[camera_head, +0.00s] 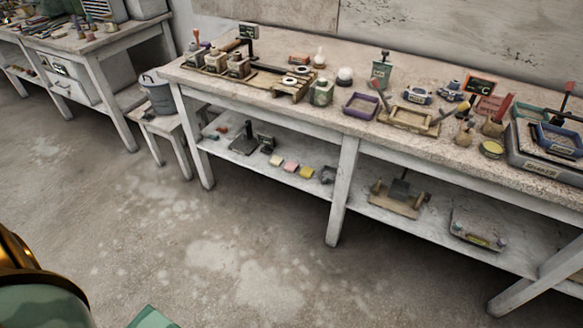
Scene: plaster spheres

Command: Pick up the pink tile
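A small pink tile (291,166) lies on the lower shelf of the long workbench, left of the middle leg. A cream tile (276,160) is just to its left and a yellow tile (306,172) just to its right. A dark grey block (327,175) sits beyond the yellow one. The pink tile is in plain sight, with nothing in front of it. Neither of my grippers can be made out in the head view.
The lower shelf (262,187) lies under a bench top (300,104) crowded with bottles, trays and tools. A dark stand (243,140) is left of the tiles. A bucket (158,92) stands on a stool (170,125). The floor (190,230) before the bench is clear.

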